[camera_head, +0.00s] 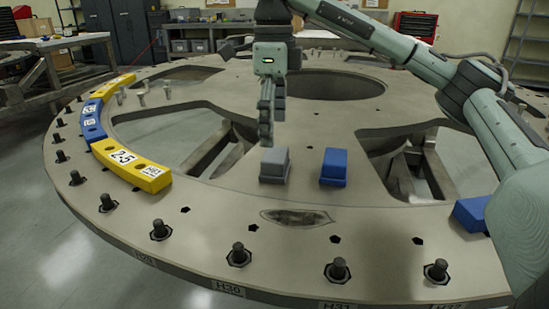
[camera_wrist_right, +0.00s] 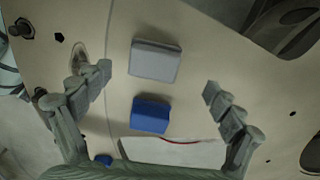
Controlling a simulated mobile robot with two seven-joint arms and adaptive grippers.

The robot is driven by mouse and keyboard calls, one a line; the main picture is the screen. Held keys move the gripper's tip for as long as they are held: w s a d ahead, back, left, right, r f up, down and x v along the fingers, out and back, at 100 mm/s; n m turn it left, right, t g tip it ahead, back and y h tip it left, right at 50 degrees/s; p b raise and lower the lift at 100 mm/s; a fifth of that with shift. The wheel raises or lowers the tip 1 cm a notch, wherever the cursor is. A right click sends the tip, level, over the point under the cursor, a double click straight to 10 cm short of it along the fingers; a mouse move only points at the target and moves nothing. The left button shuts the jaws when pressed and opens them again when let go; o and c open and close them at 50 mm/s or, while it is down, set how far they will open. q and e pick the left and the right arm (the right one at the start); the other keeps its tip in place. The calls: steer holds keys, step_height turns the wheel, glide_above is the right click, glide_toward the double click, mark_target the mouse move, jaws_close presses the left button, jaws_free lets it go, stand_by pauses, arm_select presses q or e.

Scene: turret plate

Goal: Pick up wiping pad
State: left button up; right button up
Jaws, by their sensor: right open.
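A grey block-shaped pad (camera_head: 275,166) lies on the metal turret plate (camera_head: 220,205). A blue block (camera_head: 334,167) lies just to its right. The frames do not show for sure which one is the wiping pad. My right gripper (camera_head: 268,130) points down above the plate, just above and behind the grey pad in the head view. It is open and empty. In the right wrist view, the grey pad (camera_wrist_right: 155,61) and the blue block (camera_wrist_right: 151,114) show between the spread fingers (camera_wrist_right: 158,82), touching neither. My left gripper is not in view.
A dark smudged patch (camera_head: 297,217) lies in front of the pads. Upright bolts (camera_head: 238,255) line the plate's rim. Yellow and blue curved segments (camera_head: 130,165) sit at left. Another blue object (camera_head: 470,213) lies at right, partly behind my right arm. The plate has large cut-outs.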

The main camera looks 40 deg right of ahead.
mark_target(275, 153)
steer(key=f, duration=0.3)
steer(key=s+f, duration=0.1)
steer(key=f, duration=0.1)
steer(key=shift+a+f, duration=0.15)
steer(key=shift+f, duration=0.6)
steer(key=c, duration=1.3)
steer(key=shift+w+r, duration=0.1)
steer(key=shift+r, duration=0.05)
